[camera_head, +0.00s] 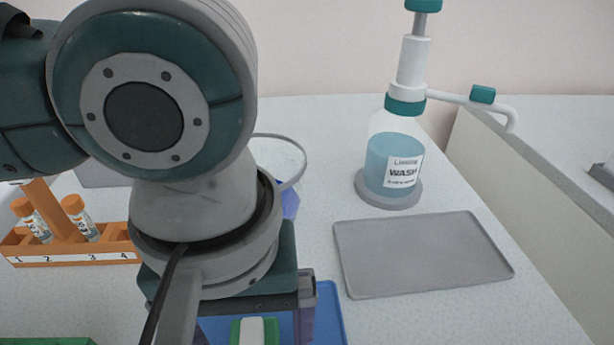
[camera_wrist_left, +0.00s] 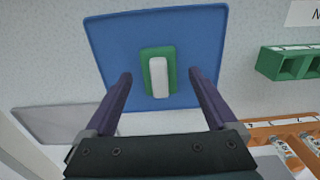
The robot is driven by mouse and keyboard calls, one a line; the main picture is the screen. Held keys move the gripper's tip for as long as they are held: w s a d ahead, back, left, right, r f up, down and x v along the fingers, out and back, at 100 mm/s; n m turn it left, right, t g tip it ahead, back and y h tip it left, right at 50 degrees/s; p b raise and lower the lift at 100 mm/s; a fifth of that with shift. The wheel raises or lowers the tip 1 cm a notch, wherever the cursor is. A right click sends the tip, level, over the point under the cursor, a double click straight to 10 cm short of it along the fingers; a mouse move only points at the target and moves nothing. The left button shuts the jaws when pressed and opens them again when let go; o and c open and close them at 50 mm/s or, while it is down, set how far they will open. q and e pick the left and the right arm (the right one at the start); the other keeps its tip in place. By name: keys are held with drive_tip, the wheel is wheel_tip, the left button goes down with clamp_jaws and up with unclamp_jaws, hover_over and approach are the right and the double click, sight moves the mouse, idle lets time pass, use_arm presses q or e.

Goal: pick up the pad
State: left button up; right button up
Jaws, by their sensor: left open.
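The pad (camera_wrist_left: 158,72) is a small green block with a white raised bar on top. It sits on a blue mat (camera_wrist_left: 105,45). In the head view, the pad (camera_head: 254,331) shows at the bottom edge, partly cut off, on the blue mat (camera_head: 328,318). My left gripper (camera_wrist_left: 160,75) is open and empty. Its two purple fingers appear on either side of the pad in the left wrist view, with gaps between. I cannot tell how far the fingertips are above the mat. My right gripper is in neither view.
A wash bottle (camera_head: 393,160) stands on a grey round base, behind a flat grey tray (camera_head: 425,255) to the right. An orange tube rack (camera_head: 110,250) with several tubes is at left. A green rack (camera_wrist_left: 290,62) stands beside the mat.

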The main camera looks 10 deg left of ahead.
use_arm(q)
drive_tip(key=shift+f, duration=0.5)
clamp_jaws()
idle(0.4)
drive_tip(key=shift+r, duration=0.15)
